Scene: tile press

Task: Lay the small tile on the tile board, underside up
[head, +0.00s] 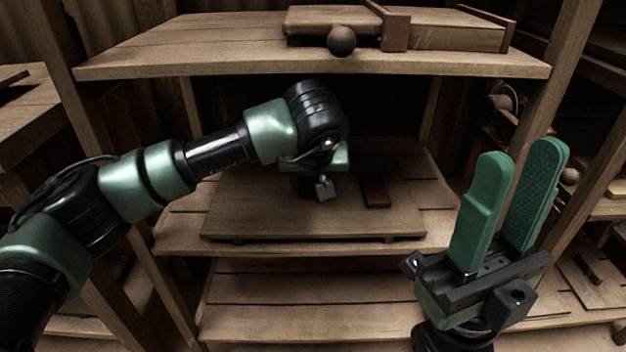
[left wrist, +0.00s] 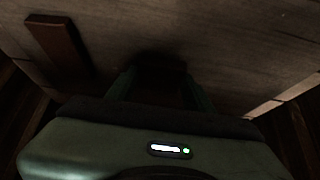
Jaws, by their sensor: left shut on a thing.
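The tile board (head: 250,208) is a wide wooden board on the middle shelf. My left gripper (head: 318,172) is over its middle, mostly hidden by my own wrist. In the left wrist view its fingers (left wrist: 160,92) are shut on a dark thing (left wrist: 160,74), apparently the small tile. It is too dark to tell which face is up or whether it touches the board. My right gripper (head: 522,155) is raised at the right, fingers up, open and empty.
A reddish-brown block (head: 376,193) lies on the board right of my left gripper; it also shows in the left wrist view (left wrist: 58,45). The upper shelf (head: 200,52) is close above, with a round ball (head: 341,40) at its front. Wooden posts flank the shelves.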

